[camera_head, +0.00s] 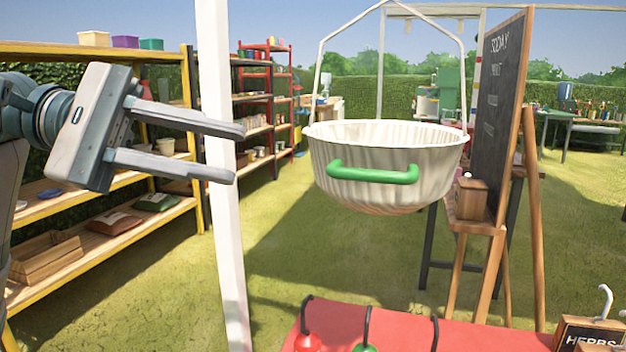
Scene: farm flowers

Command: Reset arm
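My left gripper (238,154) is raised at the left of the head view, in front of a white post and yellow shelving. Its two long grey fingers point right and stand apart with nothing between them. It is to the left of a hanging white basin and apart from it. My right gripper is not in view.
The white basin (385,160) with a green handle (373,174) hangs at centre. A white post (222,230) stands behind my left fingers. A chalkboard (497,110) stands at right. A red table (420,335) with hooked items is at the bottom. Open grass lies between.

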